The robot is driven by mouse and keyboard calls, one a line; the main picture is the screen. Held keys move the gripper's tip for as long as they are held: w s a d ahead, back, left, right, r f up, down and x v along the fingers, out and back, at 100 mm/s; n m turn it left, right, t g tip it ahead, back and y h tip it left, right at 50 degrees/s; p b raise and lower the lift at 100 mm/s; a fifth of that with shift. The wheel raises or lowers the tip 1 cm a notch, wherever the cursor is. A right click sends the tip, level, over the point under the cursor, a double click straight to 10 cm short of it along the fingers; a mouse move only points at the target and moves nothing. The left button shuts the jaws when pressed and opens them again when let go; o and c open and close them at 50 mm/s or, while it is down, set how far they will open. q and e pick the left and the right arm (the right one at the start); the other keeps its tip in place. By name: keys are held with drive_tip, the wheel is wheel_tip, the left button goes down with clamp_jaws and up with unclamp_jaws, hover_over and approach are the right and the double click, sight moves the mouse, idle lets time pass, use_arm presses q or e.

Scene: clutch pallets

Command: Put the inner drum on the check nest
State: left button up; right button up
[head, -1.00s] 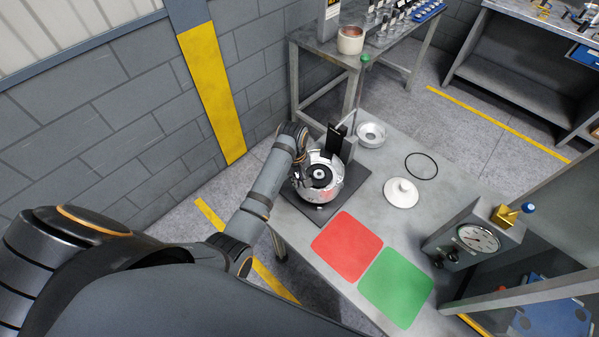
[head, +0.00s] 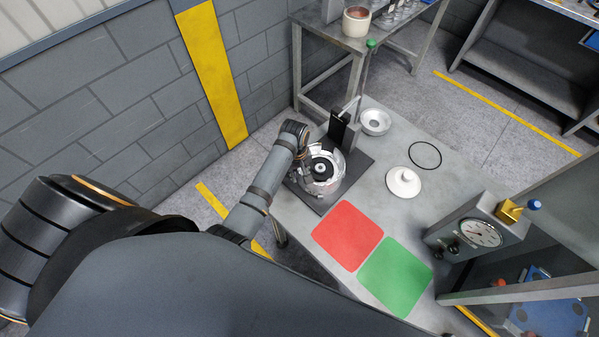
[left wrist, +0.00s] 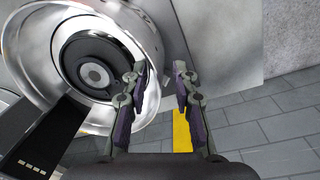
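A shiny silver bowl (head: 329,187) with a dark round part (head: 320,169) in its middle stands on a dark base plate beside a black upright. The bowl (left wrist: 150,35) and the dark ringed part (left wrist: 92,75) fill the upper left of the left wrist view. I cannot tell for certain which piece is the inner drum or the check nest. My left gripper (head: 304,170) is at the bowl's left side. Its fingers (left wrist: 158,85) are apart with nothing visible between them; one overlaps the bowl's rim in the picture, and contact is unclear. My right gripper is out of view.
On the bench are a silver dish (head: 376,121), a white knobbed disc (head: 403,182), a black ring (head: 425,155), a red mat (head: 347,235) and a green mat (head: 395,276). A dial gauge device (head: 480,233) stands at the right edge. A block wall is at the left.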

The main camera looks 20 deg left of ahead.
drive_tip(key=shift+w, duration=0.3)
use_arm(q)
drive_tip(key=shift+r, duration=0.25)
wheel_tip(320, 180, up, 12)
drive_tip(key=b, duration=0.1)
drive_tip(key=shift+s+a+f, duration=0.15)
drive_tip(key=shift+s+a, duration=0.15)
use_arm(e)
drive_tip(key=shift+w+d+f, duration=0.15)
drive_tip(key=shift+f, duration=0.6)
